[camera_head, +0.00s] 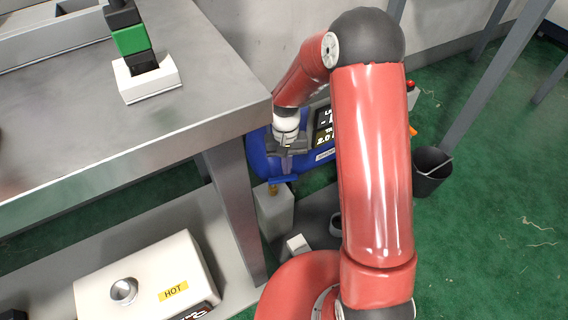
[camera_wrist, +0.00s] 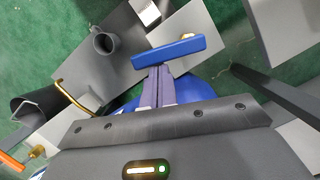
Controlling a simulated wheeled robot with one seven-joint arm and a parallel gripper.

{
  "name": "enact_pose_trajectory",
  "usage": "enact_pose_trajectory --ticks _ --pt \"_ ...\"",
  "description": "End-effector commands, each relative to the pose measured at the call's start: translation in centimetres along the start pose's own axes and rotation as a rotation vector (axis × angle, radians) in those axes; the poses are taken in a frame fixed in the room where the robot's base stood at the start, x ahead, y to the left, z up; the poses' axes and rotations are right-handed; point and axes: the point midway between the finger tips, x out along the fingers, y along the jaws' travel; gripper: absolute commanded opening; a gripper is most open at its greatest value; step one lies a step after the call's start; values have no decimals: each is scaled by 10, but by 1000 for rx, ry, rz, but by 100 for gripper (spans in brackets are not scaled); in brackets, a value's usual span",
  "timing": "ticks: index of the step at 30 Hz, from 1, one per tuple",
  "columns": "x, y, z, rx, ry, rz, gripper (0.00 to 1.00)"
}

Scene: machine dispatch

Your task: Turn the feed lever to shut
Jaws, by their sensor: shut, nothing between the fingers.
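A blue lever (camera_wrist: 168,51) sits on a brass fitting (camera_wrist: 187,40) on a grey block in the wrist view. In the head view the blue lever (camera_head: 283,180) lies low beside the table leg, partly hidden by my gripper. No label names it as the feed lever. My gripper (camera_head: 284,167) is shut and empty, pointing down at the lever. In the wrist view its fingertips (camera_wrist: 158,72) end right at the lever's near edge. I cannot tell whether they touch it.
The blue machine with a display (camera_head: 324,125) stands behind my arm. The steel table (camera_head: 205,105) and its leg (camera_head: 235,205) are close on the left. The wrist view shows a grey cup (camera_wrist: 104,43), a bent brass rod (camera_wrist: 75,98), a black bin (camera_wrist: 38,104) and an orange handle (camera_wrist: 12,160).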

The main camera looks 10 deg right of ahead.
Motion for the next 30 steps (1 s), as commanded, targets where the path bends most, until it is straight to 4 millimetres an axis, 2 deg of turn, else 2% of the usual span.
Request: enact_pose_trajectory --ticks 15,30 --pt "6 9 25 478 -1 -118 0" --pt "12 6 48 917 -1 -228 0"
